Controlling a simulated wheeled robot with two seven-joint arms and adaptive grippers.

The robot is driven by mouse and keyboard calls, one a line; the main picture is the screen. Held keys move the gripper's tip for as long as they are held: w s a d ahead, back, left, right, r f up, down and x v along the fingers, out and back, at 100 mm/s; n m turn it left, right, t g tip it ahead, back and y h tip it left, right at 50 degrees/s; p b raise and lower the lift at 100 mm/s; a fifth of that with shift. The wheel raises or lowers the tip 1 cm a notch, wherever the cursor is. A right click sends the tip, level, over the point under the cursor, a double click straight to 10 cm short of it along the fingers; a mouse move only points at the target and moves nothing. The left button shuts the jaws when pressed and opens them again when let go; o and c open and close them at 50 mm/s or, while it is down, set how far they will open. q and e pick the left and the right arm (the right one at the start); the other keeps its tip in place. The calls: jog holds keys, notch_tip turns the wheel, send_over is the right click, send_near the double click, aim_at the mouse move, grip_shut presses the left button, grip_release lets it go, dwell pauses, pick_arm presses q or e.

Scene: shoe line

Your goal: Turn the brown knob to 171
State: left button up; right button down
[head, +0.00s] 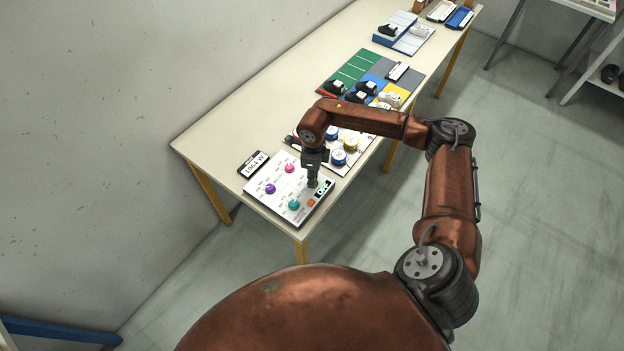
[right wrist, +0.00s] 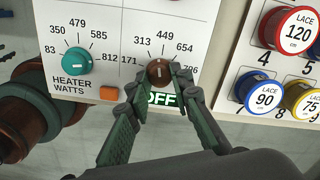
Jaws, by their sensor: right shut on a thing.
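The brown knob (right wrist: 159,69) sits on a white panel (right wrist: 120,20) in the right wrist view, with printed values around it from 171 at left through 313, 449 and 654 to a partly covered one at right. My right gripper (right wrist: 157,82) is shut on the knob, one finger on each side. A small light mark shows on the knob, but its exact direction is hard to tell. In the head view my right gripper (head: 313,182) reaches down to the panel's right side and hides most of the knob. My left gripper is not in view.
A teal heater knob (right wrist: 77,60) and an orange button (right wrist: 109,93) lie left of the brown knob. A green OFF sign (right wrist: 161,99) is just below it. Lace spools (right wrist: 267,95) stand at right. A 1964 W display (head: 253,164) stands behind the panel.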

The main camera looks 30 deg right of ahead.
jog(key=n+b, duration=0.3)
jog(key=n, duration=0.3)
jog(key=shift+f, duration=0.15)
jog(key=n+b, duration=0.2)
jog(key=n, duration=0.2)
jog(key=shift+n, duration=0.3)
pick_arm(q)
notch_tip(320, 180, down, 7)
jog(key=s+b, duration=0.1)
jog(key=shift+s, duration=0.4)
pick_arm(e)
jog(key=shift+n, duration=1.1)
jog(key=shift+r, duration=0.2)
jog(key=c, duration=1.7)
grip_release()
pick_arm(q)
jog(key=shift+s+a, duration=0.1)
pick_arm(e)
notch_tip(320, 180, up, 12)
jog(key=shift+f, duration=0.1)
